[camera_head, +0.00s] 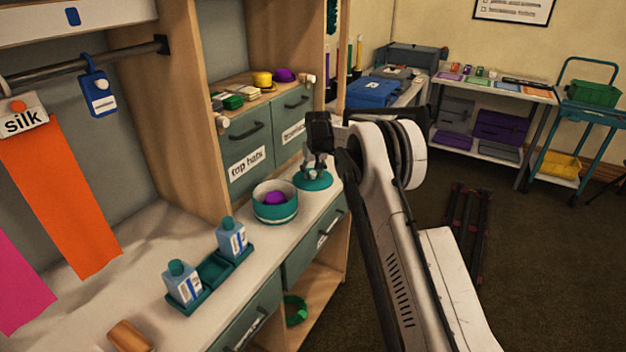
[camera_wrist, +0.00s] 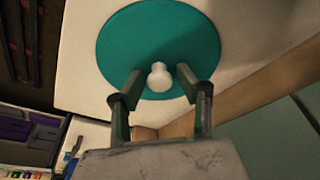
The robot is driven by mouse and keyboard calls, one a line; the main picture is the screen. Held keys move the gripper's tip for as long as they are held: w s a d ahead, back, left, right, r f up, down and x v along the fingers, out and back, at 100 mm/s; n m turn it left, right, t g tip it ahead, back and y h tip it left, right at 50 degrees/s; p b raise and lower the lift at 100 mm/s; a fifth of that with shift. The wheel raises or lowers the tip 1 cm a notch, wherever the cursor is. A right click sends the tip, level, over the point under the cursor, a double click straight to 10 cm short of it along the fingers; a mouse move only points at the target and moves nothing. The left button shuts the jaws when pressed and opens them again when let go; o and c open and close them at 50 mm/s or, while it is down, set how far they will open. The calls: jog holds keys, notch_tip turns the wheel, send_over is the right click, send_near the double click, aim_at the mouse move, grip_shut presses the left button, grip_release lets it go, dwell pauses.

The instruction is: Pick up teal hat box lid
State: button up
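The teal hat box lid (camera_head: 314,180) is a round disc with a pale knob, lying on the counter. In the wrist view the lid (camera_wrist: 125,48) fills the upper middle, and its white knob (camera_wrist: 160,77) shows between the fingertips. My gripper (camera_wrist: 158,84) is open, with one finger on each side of the knob and a visible gap on both sides. In the head view my gripper (camera_head: 315,165) is right above the lid and partly hides its knob. I cannot tell whether the fingers touch the lid.
The open teal hat box (camera_head: 275,205) with a purple item (camera_head: 274,198) inside stands left of the lid. A teal tray (camera_head: 213,268) with two bottles is nearer. Drawers (camera_head: 250,160) rise behind the lid. The counter around the lid is mostly clear.

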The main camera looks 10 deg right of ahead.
grip_shut()
jog(key=shift+r, duration=0.1)
